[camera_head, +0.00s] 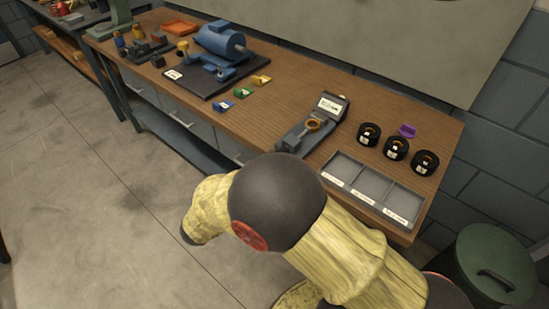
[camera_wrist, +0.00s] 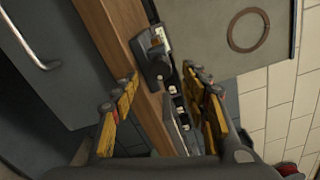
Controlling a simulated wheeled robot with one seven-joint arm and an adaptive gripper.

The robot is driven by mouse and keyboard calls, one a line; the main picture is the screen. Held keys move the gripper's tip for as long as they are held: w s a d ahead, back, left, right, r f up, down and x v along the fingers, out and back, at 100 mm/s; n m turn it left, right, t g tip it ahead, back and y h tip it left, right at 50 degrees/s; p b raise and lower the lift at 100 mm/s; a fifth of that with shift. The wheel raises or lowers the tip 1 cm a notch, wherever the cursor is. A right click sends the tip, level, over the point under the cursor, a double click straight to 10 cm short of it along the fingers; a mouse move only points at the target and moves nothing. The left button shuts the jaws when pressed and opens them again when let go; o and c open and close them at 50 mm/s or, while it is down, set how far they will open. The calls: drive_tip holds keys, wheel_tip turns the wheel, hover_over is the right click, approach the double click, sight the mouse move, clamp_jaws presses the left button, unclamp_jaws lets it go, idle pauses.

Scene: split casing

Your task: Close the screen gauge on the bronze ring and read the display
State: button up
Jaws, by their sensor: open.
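The screen gauge (camera_head: 314,124) is a dark grey device on the wooden bench, with a small lit display (camera_head: 330,106) at its back end. The display's reading is too small to make out. The bronze ring (camera_head: 315,124) sits on the gauge's bed; I cannot tell whether the jaw touches it. In the wrist view the gauge (camera_wrist: 153,55) shows ahead on the bench, between and beyond my fingers. My gripper (camera_wrist: 160,88) is open and empty, its yellow and black fingers wide apart. In the head view my arm hides the gripper.
Right of the gauge, a grey three-compartment tray (camera_head: 372,187) lies at the bench front. Black round holders (camera_head: 396,149) and a purple piece (camera_head: 407,131) stand behind it. A blue motor (camera_head: 221,43) on a dark plate and small coloured blocks (camera_head: 242,92) lie left. A green bin (camera_head: 485,265) stands right.

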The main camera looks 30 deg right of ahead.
drive_tip(key=shift+v, duration=1.55)
